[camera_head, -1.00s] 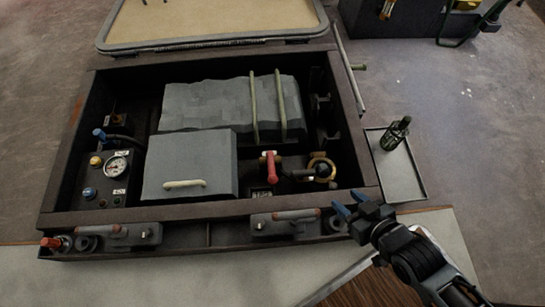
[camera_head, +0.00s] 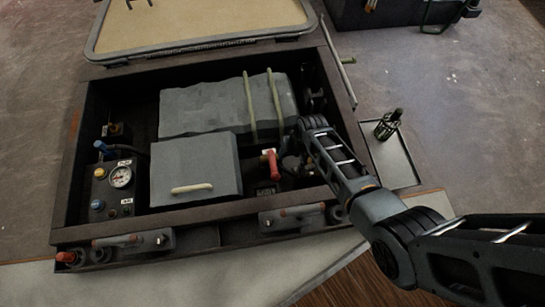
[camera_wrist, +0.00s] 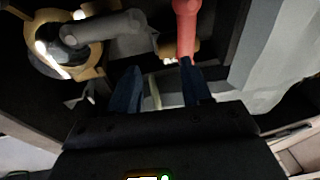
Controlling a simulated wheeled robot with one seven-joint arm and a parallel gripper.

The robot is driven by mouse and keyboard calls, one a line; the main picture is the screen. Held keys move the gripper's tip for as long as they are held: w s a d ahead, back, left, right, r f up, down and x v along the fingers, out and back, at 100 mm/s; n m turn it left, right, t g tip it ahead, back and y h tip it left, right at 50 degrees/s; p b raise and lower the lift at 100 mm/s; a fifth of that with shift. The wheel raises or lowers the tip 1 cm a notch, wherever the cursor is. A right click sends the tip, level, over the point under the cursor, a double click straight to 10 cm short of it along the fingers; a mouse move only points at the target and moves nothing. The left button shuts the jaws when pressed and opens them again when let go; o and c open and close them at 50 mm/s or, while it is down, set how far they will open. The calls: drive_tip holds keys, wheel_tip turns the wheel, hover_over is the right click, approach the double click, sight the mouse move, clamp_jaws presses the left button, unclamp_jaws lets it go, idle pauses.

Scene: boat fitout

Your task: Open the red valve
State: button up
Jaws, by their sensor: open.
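The red valve handle (camera_head: 273,165) stands upright in the dark recessed box, right of the grey cover with a pale handle. It also shows at the top of the wrist view (camera_wrist: 186,24). My gripper (camera_wrist: 162,76) is open, with blue fingers apart and nothing held between them. The red handle is just beyond the tip of the right finger in the wrist view; I cannot tell if they touch. In the head view my arm reaches into the box from the right and hides most of the gripper and the fitting beside the valve.
A brass ring fitting (camera_wrist: 65,45) with a grey lever is left of the fingers in the wrist view. A large grey block (camera_head: 215,107) with pale straps fills the back. A gauge panel (camera_head: 120,176) stands at left. A tray (camera_head: 400,168) holding a dark bottle lies outside, right.

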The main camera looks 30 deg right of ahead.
sight(273, 162)
drive_tip(key=shift+m+g+y, duration=0.3)
drive_tip(key=shift+g+y, duration=0.1)
drive_tip(key=shift+g, duration=0.5)
drive_tip(key=w+a+f+b, duration=0.1)
drive_tip(key=f, duration=0.1)
drive_tip(key=w+a+f+b, duration=0.1)
drive_tip(key=a+f+b, duration=0.2)
drive_tip(key=f, duration=0.1)
drive_tip(key=shift+w+a+f+b, duration=0.1)
drive_tip(key=shift+w+a+b, duration=0.1)
drive_tip(key=shift+w+b, duration=0.2)
clamp_jaws()
